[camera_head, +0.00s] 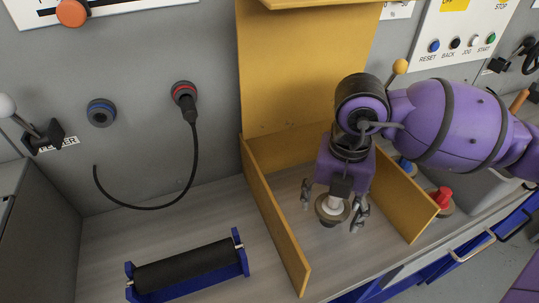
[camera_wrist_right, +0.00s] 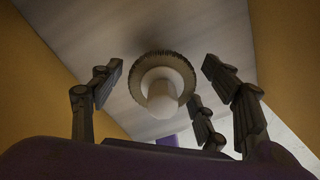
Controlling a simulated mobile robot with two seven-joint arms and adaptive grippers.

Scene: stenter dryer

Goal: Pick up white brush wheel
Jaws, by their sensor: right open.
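The white brush wheel (camera_head: 326,211) stands on the grey bench inside the yellow-walled bay, a pale hub on a round bristle disc. In the right wrist view the brush wheel (camera_wrist_right: 161,98) is centred, with its hub towards the camera and its dark-edged bristle ring behind. My right gripper (camera_head: 334,206) is over it, pointing down, with its fingers spread on either side of the wheel. In the wrist view the fingers (camera_wrist_right: 165,75) are open around it, with visible gaps. The gripper's palm partly covers the hub in the head view. My left gripper is not in view.
Yellow panels (camera_head: 275,222) wall the bay on the left, back and right. A black roller in a blue cradle (camera_head: 190,268) lies on the bench to the left. A black cable (camera_head: 150,208) hangs from the grey wall. A red-topped part (camera_head: 442,198) stands beyond the right panel.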

